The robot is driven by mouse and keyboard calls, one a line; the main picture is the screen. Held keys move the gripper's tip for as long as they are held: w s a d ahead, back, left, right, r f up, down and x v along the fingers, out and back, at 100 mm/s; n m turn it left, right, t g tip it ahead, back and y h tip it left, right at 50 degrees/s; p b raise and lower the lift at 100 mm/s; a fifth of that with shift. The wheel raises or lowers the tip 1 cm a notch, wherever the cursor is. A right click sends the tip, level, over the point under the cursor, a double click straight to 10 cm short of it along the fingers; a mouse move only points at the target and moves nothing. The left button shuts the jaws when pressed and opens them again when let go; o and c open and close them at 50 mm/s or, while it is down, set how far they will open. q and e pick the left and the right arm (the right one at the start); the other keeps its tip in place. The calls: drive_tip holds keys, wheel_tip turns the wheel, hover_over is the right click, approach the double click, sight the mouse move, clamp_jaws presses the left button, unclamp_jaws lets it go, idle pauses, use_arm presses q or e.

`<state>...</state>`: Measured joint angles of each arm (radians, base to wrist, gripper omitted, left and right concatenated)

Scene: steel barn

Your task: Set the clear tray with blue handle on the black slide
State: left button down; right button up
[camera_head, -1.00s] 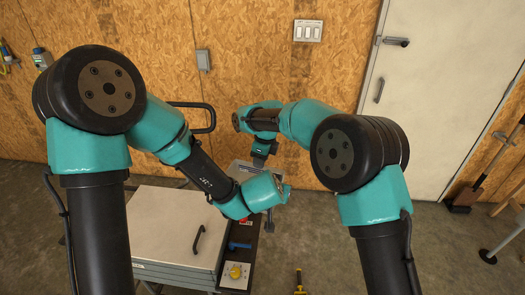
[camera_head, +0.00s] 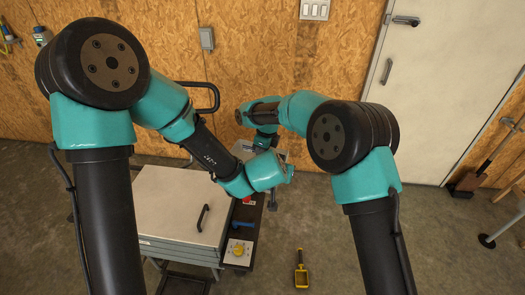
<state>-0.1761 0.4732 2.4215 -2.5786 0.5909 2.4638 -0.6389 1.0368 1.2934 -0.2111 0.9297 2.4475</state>
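A small blue handle-like piece (camera_head: 242,224) shows on the dark strip along the right side of the cart; I cannot make out a clear tray around it. The dark strip (camera_head: 248,210) may be the black slide, but my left arm covers part of it. My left arm reaches over the cart, and its gripper (camera_head: 272,200) points down beside the strip's right edge, mostly hidden by the wrist. My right arm bends to the far end of the cart; its gripper (camera_head: 263,145) is small and dark there. I cannot see whether either gripper holds anything.
The cart has a pale flat top (camera_head: 172,205) with a black handle (camera_head: 203,217). A yellow knob on a white plate (camera_head: 238,251) sits at its near right corner. The concrete floor to the right is mostly clear.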

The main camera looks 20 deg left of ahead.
clamp_jaws()
use_arm(q)
drive_tip(key=c, duration=1.2)
unclamp_jaws()
drive_tip(key=shift+c, duration=0.2)
drive_tip(key=v, duration=0.7)
drive_tip(key=shift+s+r, duration=0.2)
